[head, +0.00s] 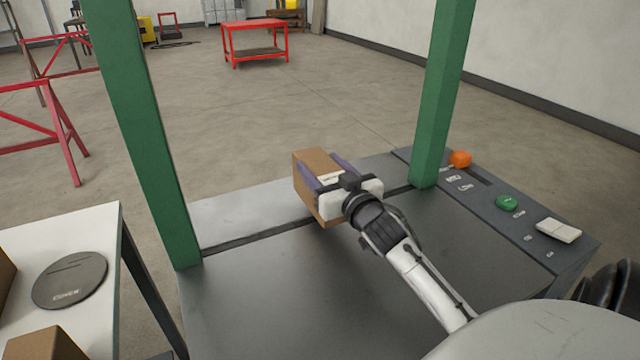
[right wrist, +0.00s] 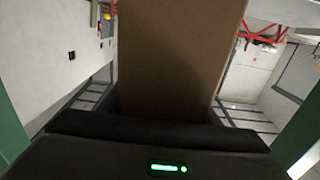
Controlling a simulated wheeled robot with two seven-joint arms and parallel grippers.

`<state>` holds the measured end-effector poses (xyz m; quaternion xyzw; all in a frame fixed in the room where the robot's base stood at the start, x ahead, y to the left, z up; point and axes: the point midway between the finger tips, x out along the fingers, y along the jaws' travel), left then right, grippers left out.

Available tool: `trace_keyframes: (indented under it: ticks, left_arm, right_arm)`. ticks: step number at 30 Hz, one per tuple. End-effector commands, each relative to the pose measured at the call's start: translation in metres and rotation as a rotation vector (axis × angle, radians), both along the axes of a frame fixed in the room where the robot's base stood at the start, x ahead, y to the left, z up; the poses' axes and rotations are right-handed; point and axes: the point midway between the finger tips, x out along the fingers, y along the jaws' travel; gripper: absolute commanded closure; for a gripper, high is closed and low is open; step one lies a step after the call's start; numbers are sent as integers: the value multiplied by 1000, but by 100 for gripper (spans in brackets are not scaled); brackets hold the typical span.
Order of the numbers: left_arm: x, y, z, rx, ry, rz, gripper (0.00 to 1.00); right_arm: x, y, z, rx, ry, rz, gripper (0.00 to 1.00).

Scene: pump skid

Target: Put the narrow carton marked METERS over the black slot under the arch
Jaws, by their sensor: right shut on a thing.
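The narrow brown carton (head: 311,186) is in my right gripper (head: 333,178), between the two green posts of the arch. My right gripper is shut on it, with a finger on each side. A white label shows on the carton's top, but its print is too small to read. In the right wrist view the carton (right wrist: 175,60) fills the middle, between the dark fingers. The black slot (head: 260,237) runs across the grey bed between the feet of the posts. The carton hides part of the slot; I cannot tell whether it touches the bed. My left gripper is not in view.
The green left post (head: 145,130) and right post (head: 443,90) stand on either side of the carton. A control panel (head: 510,215) with an orange knob and a green button lies at right. A white table (head: 90,225) with a dark round cover and brown boxes stands at left.

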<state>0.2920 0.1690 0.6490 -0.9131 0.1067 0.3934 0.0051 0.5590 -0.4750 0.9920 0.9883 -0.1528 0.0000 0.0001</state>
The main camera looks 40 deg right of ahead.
Motion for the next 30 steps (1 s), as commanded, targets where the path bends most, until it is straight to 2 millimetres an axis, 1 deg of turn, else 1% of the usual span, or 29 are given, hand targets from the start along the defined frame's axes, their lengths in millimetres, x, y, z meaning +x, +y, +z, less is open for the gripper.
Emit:
trace_keyframes:
  ticks: [4,7,18,19,22,30]
  left_arm:
    - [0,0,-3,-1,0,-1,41]
    - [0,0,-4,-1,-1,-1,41]
    - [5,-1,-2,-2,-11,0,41]
    - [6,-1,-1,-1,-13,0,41]
    - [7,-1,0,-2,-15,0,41]
    - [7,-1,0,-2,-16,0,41]
  right_arm:
    - [0,0,-20,1,0,0,79]
    - [0,0,-31,0,-2,0,79]
    - [0,0,-36,-1,-4,1,79]
    - [0,0,-39,0,1,0,42]
    - [0,0,-38,0,1,0,25]
    - [0,0,-37,0,1,0,25]
